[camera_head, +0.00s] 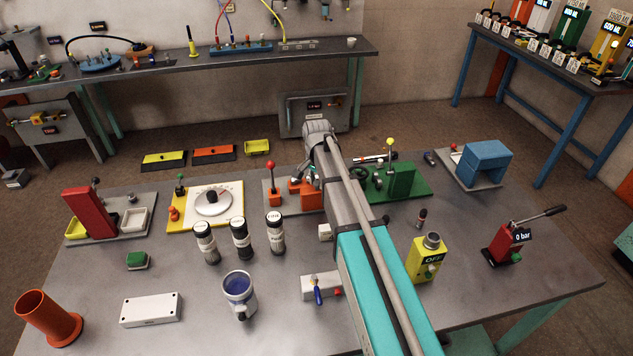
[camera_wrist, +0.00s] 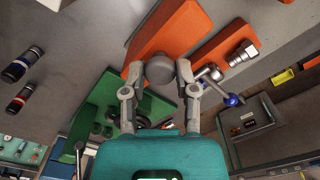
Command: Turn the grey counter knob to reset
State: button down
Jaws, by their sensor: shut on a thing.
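The grey counter knob (camera_wrist: 160,68) is a round dark grey cap beside an orange block (camera_wrist: 180,28) in the wrist view. My gripper (camera_wrist: 168,70) has a fingertip on each side of the knob and is shut on it. In the head view my gripper and forearm cover the knob. There the orange block (camera_head: 306,196) shows in part just left of my arm, on a grey base plate. I cannot read the knob's turn angle or any counter digits.
A green device (camera_head: 402,183) stands close to the right of my arm. A red-knobbed lever (camera_head: 271,172) stands close to the left. Black bottles (camera_head: 241,240), a blue-filled mug (camera_head: 239,291) and a yellow box marked OFF (camera_head: 425,262) stand nearer on the grey table (camera_head: 180,315).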

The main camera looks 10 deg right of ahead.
jog(key=shift+c, duration=1.9)
grip_release()
jog(key=shift+n, duration=0.5)
